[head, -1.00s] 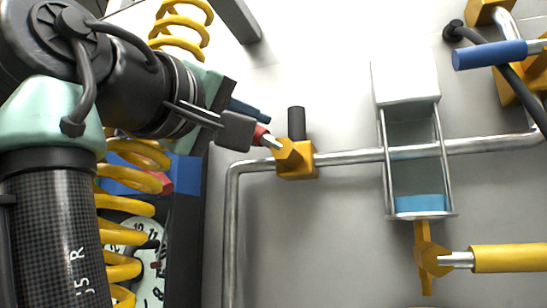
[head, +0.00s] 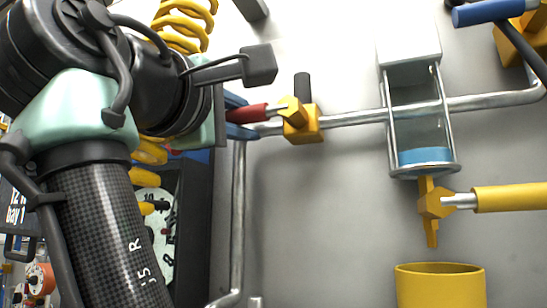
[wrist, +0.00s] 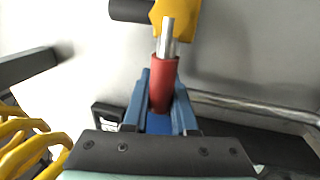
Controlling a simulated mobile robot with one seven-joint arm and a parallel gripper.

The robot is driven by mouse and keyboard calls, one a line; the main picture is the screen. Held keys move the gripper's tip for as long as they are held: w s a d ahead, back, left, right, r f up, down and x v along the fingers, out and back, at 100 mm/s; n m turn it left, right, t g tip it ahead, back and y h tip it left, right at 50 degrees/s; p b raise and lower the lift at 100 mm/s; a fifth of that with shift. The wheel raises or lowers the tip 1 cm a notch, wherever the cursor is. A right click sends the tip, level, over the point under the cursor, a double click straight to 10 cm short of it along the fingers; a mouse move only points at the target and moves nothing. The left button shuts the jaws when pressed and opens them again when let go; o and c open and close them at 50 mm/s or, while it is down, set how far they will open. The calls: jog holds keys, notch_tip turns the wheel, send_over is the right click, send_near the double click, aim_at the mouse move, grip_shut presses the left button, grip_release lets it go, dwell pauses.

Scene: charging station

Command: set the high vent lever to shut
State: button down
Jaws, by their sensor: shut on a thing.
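A red-handled lever (head: 252,113) with a metal shank sits on a yellow valve body (head: 302,125) on the grey pipe. It points left, roughly along the pipe. My gripper (head: 243,116) is shut on the red handle, one blue finger above and one below in the head view. In the wrist view the red handle (wrist: 163,85) stands between the blue fingers of my gripper (wrist: 160,100), its metal shank running up to the yellow valve (wrist: 175,15). No label shows which lever is the high vent.
A blue-handled lever (head: 490,12) is at the upper right. A sight glass (head: 418,115) with blue liquid hangs right of the valve, above a yellow-handled lever (head: 510,198) and a yellow cup (head: 440,285). Yellow coils (head: 185,25) and a gauge (head: 155,225) are near my arm.

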jog(key=shift+f, duration=0.1)
dwell(0.3)
jog(key=c, duration=0.7)
grip_release()
jog(key=shift+w, duration=0.1)
